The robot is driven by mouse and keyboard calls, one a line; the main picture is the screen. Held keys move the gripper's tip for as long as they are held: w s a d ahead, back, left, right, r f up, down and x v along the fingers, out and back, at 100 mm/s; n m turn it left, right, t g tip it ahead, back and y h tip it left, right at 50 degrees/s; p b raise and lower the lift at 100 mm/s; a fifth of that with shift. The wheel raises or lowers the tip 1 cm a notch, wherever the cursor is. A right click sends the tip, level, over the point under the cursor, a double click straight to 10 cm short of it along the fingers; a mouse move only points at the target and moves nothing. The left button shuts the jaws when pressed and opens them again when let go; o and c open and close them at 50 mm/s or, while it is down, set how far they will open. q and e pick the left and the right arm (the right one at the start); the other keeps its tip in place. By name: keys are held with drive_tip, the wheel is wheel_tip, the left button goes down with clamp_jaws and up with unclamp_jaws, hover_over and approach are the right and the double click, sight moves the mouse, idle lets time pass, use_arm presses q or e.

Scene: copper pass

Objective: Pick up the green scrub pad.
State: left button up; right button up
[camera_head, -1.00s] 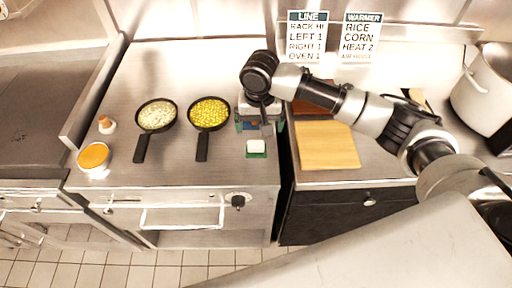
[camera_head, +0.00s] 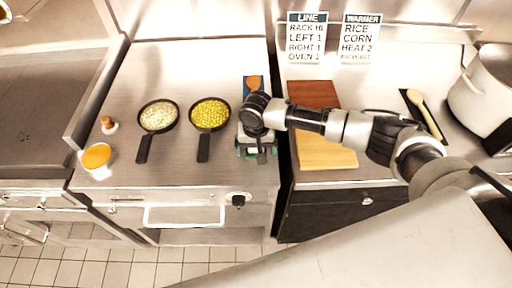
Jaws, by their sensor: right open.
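My right gripper (camera_head: 257,152) is open, pointing down over the front right part of the steel counter. It is over the spot where a small green pad with a white block on top showed earlier. The gripper and wrist now hide that pad almost wholly, so I cannot tell whether the jaws touch it. Green patches beside the jaws move with the gripper. My left gripper is not in view.
A pan of yellow corn (camera_head: 209,114) and a pan of pale food (camera_head: 158,116) stand left of the gripper. A blue mat (camera_head: 247,94) lies behind it. A wooden board (camera_head: 325,152) lies right, across the counter gap. An orange bowl (camera_head: 97,156) is far left.

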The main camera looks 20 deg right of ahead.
drive_tip(key=shift+c, duration=0.3)
drive_tip(key=c, duration=1)
drive_tip(key=shift+o, duration=0.2)
drive_tip(key=shift+r, duration=0.5)
wheel_tip(320, 180, up, 3)
drive_tip(key=shift+f+b, duration=0.2)
drive_tip(key=shift+b, duration=0.4)
drive_tip(key=s+r+b, duration=0.1)
drive_tip(key=s+r, duration=0.6)
drive_tip(key=s, duration=0.4)
drive_tip(key=shift+s+r, duration=0.25)
drive_tip(key=shift+s, duration=0.1)
drive_tip(key=shift+a, duration=0.1)
